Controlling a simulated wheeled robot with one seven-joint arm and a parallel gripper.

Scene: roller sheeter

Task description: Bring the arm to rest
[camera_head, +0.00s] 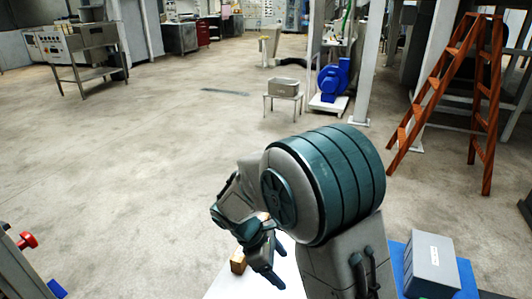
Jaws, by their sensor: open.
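My arm fills the lower middle of the head view, folded, with its large teal and grey joint in front. My gripper (267,260) hangs low at the arm's left side, pointing down, with its dark fingers apart. It is above or beside a white surface (228,284). A small wooden block (238,262) stands on that surface just left of the fingers. Another wooden-coloured bit shows behind the wrist, mostly hidden. I see nothing held between the fingers, though part of the gripper is hidden by my arm.
A grey box (432,262) sits on a blue surface at the lower right. A red knob (27,240) is at the lower left edge. An orange stepladder (447,95), a blue machine (332,83) and a stool with a bin (283,88) stand farther back.

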